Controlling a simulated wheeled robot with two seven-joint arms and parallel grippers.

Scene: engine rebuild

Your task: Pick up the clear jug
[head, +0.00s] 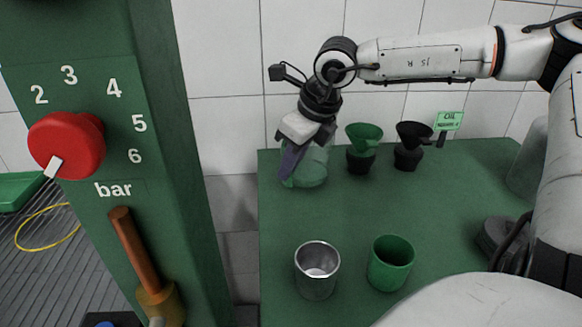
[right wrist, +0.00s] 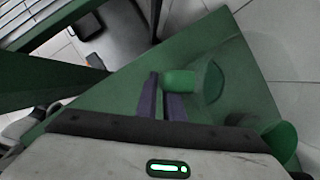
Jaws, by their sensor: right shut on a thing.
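The clear jug (head: 312,168) is see-through and looks green against the green table. In the head view it is at the table's back left, partly hidden by my right gripper (head: 288,172). The right gripper reaches down at the jug's left side and is shut on it. In the right wrist view, the purple fingers (right wrist: 162,97) stand close together beside a green-tinted round shape (right wrist: 213,82). The jug looks about upright; I cannot tell whether its base touches the table. My left gripper is not in view.
On the green table (head: 345,215), a green funnel (head: 364,138) and a black funnel (head: 413,135) stand right of the jug, near an oil sign (head: 448,121). A metal cup (head: 317,270) and a green cup (head: 391,263) stand in front. A green pillar with a red knob (head: 66,145) is left.

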